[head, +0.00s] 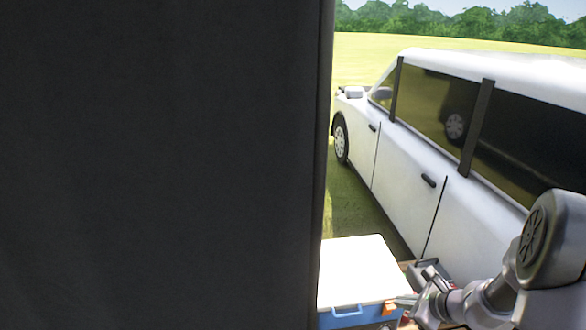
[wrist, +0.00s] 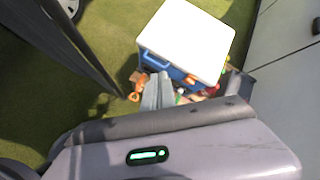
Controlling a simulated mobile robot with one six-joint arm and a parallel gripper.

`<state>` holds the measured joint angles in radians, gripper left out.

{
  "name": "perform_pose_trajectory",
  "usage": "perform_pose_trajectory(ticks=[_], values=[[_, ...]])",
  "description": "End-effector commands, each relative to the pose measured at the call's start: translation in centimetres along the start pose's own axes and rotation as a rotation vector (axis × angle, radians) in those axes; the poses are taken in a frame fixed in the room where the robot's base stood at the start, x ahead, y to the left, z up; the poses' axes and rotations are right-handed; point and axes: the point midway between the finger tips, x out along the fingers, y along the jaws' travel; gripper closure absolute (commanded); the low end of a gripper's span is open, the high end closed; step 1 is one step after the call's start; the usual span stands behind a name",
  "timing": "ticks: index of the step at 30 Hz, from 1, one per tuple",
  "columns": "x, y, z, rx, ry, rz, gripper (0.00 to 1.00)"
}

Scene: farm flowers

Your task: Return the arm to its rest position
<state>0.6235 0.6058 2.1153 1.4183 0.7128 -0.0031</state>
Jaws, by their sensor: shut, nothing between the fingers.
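My gripper (wrist: 157,90) shows in the wrist view with its grey fingers together and nothing between them. It points toward a blue cooler with a white lid (wrist: 188,36); I cannot tell the exact gap. In the head view my arm reaches in from the lower right, and my gripper (head: 407,300) is low, beside the right side of the same cooler (head: 358,272). The fingertips are small and partly lost against the things behind them there.
A white car (head: 405,175) stands close along the right. A large dark panel (head: 160,165) blocks the left of the head view. Small orange and red items (wrist: 190,79) lie by the cooler's near side. Green grass (wrist: 110,35) is open left of the cooler.

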Motion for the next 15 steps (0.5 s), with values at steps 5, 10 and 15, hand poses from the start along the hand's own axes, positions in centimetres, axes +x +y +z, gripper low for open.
perform_pose_trajectory(ticks=[5, 10, 15], values=[[-5.6, 6.0, 11.7, -0.531, -0.088, 0.104, 1.00], [-14.4, 17.8, 17.3, -1.253, -0.095, 0.215, 1.00], [-19.9, 23.7, 14.8, -1.737, 0.008, 0.232, 1.00]])
